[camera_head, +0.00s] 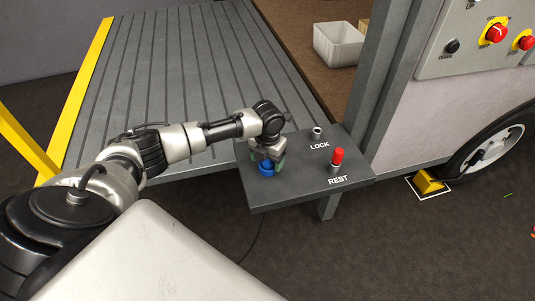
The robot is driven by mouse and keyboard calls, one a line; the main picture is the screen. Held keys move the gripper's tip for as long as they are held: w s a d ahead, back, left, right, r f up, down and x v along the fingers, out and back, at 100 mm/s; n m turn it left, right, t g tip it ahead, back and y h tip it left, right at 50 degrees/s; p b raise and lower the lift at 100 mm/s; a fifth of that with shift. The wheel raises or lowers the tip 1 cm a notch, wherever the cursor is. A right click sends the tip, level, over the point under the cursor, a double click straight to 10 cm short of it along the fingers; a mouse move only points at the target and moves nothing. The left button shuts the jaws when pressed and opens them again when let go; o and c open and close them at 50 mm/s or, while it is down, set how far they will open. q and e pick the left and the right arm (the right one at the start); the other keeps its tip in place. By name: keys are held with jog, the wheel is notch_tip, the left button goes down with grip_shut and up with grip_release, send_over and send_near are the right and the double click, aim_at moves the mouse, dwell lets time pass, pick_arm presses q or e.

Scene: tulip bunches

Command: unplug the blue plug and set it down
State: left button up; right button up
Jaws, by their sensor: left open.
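The blue plug (266,168) is at the left part of the grey panel (300,185), close to the panel's left edge. My left gripper (267,160) is directly over it, pointing down, with its fingers on either side of the plug. The gripper is open. It hides the plug's upper part and what is under the plug, and I cannot tell whether the fingers touch it. My right gripper is not in view.
A red-topped peg (337,160) stands by the REST label. A small metal socket (317,133) is by the LOCK label. A grey ramp (180,70) lies behind. A white bin (338,44), a control box (470,40) and a yellow wheel chock (428,182) are at right.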

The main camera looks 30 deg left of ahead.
pick_arm(q)
jog(key=c, duration=1.1)
jog(key=shift+r, duration=0.2)
jog(key=shift+r+p, duration=1.4)
jog(key=shift+p, duration=0.4)
jog(key=shift+r+p, duration=2)
